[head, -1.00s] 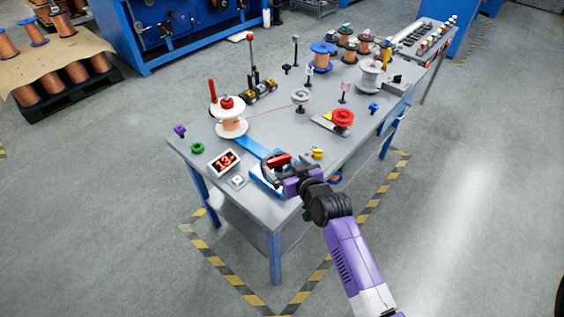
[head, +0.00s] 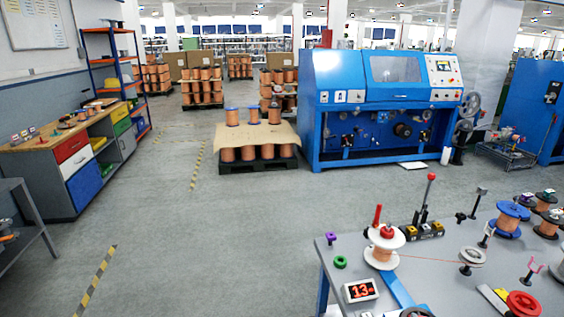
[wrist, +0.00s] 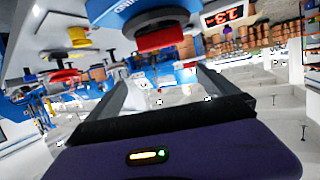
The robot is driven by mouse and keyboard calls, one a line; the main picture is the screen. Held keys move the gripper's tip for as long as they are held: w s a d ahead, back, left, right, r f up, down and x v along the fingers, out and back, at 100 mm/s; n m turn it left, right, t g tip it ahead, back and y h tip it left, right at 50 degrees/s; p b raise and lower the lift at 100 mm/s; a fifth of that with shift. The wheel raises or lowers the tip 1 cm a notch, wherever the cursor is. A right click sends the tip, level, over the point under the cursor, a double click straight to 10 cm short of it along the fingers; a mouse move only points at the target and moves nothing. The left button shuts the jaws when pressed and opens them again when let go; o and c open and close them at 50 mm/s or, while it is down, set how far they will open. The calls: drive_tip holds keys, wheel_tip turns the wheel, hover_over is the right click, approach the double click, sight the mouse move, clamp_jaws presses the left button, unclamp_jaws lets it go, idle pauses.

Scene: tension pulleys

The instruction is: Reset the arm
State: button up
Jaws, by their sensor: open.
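My gripper (wrist: 163,88) shows in the wrist view with its purple body at the bottom and two grey fingers spread apart. Nothing is between the fingers. A blue-and-white device (wrist: 135,12) with a red block (wrist: 158,38) is just beyond the fingertips, apart from them as far as I can tell. The wrist picture looks upside down. In the head view my arm and gripper are out of the picture.
The grey workbench (head: 345,262) fills the lower right, with a white spool (head: 384,240), a red "13" display (head: 360,290), a small pulley (head: 472,257) and a red reel (head: 523,303). A blue machine (head: 380,95) stands behind. The floor left of the bench is clear.

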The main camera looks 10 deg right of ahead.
drive_tip(key=s+a+r+n+y, duration=0.1)
drive_tip(key=s+a+r+y, duration=0.1)
drive_tip(key=s+a, duration=0.6)
drive_tip(key=s+a+r+n+t+y, duration=0.1)
drive_tip(key=s+a+r, duration=0.3)
drive_tip(key=s, duration=1)
drive_tip(key=s+a+r+n+y, duration=0.2)
drive_tip(key=s+a+r+n, duration=0.1)
drive_tip(key=s+a, duration=0.8)
drive_tip(key=shift+s+a+r+y, duration=0.3)
drive_tip(key=shift+s+r+y, duration=0.15)
drive_tip(key=shift+r, duration=0.15)
